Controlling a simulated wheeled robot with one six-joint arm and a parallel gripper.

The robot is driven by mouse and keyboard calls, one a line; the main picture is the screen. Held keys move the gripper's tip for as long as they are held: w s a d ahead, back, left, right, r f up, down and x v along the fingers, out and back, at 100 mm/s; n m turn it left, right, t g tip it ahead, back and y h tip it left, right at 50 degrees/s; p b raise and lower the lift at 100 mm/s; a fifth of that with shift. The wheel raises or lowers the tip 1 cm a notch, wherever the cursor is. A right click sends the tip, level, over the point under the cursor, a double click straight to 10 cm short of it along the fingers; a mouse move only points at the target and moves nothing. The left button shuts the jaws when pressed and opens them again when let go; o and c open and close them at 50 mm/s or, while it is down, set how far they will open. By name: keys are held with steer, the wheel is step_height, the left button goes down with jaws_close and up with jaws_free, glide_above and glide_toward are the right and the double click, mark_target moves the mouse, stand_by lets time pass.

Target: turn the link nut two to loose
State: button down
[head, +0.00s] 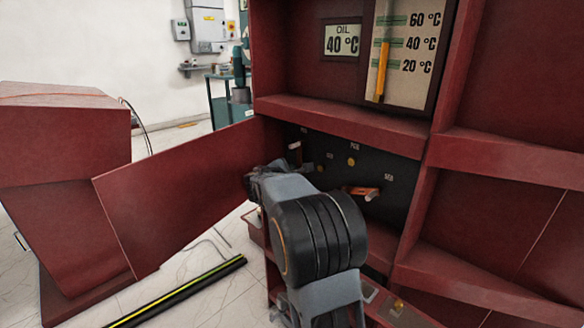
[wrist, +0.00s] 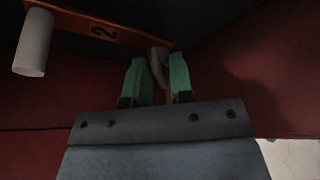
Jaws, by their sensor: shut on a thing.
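In the wrist view, an orange link bar (wrist: 104,31) marked "2" runs along the top. A grey rounded metal piece (wrist: 157,64), which looks like link nut two, sits at the bar's right end. My gripper (wrist: 160,75) has its green fingers on either side of this nut and is shut on it. The nut's lower part is in shadow. A white cylinder (wrist: 33,44) hangs at the bar's left end. In the head view, my arm's wrist covers the nut.
A red hinged door (head: 185,200) stands open left of my arm. The black panel (head: 400,171) carries another orange link (head: 361,191) to the right. A red ledge (head: 340,122) lies above the panel. A black and yellow bar (head: 185,290) is on the floor.

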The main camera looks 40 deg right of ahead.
steer(key=n+g+p, duration=0.1)
steer(key=p, duration=0.3)
steer(key=r+n+g+p, duration=0.1)
steer(key=n+p, duration=0.1)
steer(key=p, duration=0.2)
steer(key=shift+p, duration=0.3)
steer(key=n+p, duration=0.1)
steer(key=p, duration=0.1)
steer(key=n+g+p, duration=0.1)
steer(key=p, duration=0.2)
steer(key=shift+w+f+g, duration=0.1)
steer(key=shift+f+g, duration=0.1)
steer(key=shift+g, duration=0.1)
steer(key=n+p, duration=0.1)
steer(key=p, duration=0.1)
steer(key=shift+f+g+p, duration=0.2)
steer(key=shift+g+p, duration=0.1)
steer(key=shift+p, duration=0.05)
steer(key=shift+f, duration=0.1)
steer(key=c, duration=1.3)
jaws_free()
steer(key=shift+f, duration=0.1)
